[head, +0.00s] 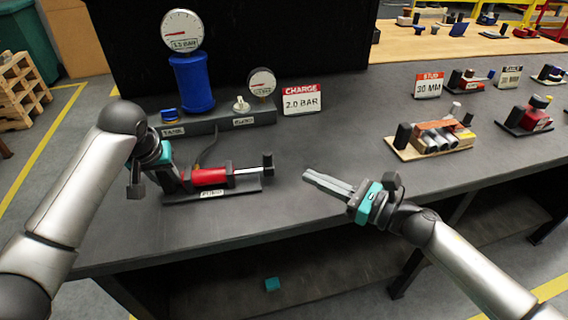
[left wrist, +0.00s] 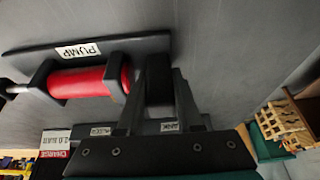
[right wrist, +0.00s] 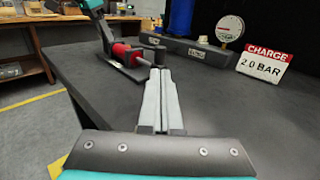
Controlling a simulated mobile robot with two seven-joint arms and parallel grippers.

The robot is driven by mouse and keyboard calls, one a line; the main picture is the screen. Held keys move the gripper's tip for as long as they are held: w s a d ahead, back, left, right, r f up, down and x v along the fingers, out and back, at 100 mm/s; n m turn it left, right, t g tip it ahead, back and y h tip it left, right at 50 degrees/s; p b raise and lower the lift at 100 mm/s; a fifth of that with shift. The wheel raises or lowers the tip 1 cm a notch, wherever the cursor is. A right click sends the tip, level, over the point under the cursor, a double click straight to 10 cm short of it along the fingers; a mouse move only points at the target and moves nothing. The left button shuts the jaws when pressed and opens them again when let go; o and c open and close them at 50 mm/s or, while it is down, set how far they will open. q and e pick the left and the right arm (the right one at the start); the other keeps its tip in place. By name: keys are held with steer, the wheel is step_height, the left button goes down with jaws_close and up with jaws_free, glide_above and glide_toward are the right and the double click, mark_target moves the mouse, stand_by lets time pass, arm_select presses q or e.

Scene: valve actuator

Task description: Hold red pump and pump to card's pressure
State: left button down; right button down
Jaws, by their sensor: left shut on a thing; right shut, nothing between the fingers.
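The red pump (head: 208,177) lies on its dark base on the bench, its rod running right to a black handle (head: 268,161). My left gripper (head: 178,184) is at the pump's left end, shut on a dark block there; the left wrist view shows the block (left wrist: 159,75) between the fingers beside the red barrel (left wrist: 90,81). My right gripper (head: 306,176) is shut and empty, right of the handle and apart from it. The charge card (head: 301,99) reads 2.0 BAR. A gauge (head: 182,31) tops the blue tank (head: 193,82), its needle pointing left; its small label is unclear.
A second gauge (head: 261,82) and a small pale valve knob (head: 241,104) stand on the dark manifold behind the pump. A wooden block with cylinders (head: 434,138) and other stations are at the right.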

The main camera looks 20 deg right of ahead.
mark_target(271, 159)
arm_select(q)
steer(key=shift+s+a+f, duration=0.15)
steer(key=shift+f, duration=0.15)
arm_select(e)
steer(key=x, duration=0.8)
steer(key=shift+a, duration=0.1)
steer(key=a, duration=0.5)
steer(key=shift+w+a, duration=0.2)
steer(key=shift+a, duration=0.2)
steer(key=shift+s, duration=0.1)
arm_select(q)
steer(key=shift+d, duration=0.2)
arm_select(e)
steer(key=v, duration=1.4)
steer(key=shift+d, duration=0.2)
stand_by(0.6)
arm_select(q)
steer(key=c, duration=1)
jaws_free()
steer(key=o, duration=0.5)
steer(key=shift+r, duration=0.2)
